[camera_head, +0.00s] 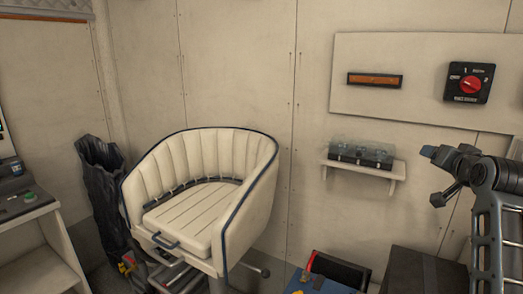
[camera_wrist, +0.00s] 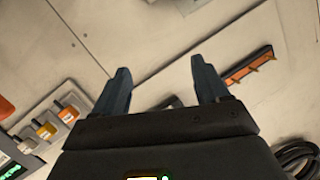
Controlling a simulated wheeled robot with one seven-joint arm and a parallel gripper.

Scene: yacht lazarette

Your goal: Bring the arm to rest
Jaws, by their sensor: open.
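My gripper (camera_head: 434,154) is at the right of the head view, in front of the wall and level with the small shelf. It is held up in the air on my arm. In the wrist view, the two dark fingers of my gripper (camera_wrist: 162,80) stand wide apart with pale wall behind them. Nothing is held between them. A small dark shape shows behind the gap; I cannot tell what it is.
A white shelf (camera_head: 366,168) holds a clear-topped dark box (camera_head: 361,154). A red rotary switch (camera_head: 470,83) and an orange-brown bar (camera_head: 375,80) are on the wall panel. A cream seat (camera_head: 186,216) stands left. Black cable (camera_wrist: 297,158) coils at the wrist view's lower right.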

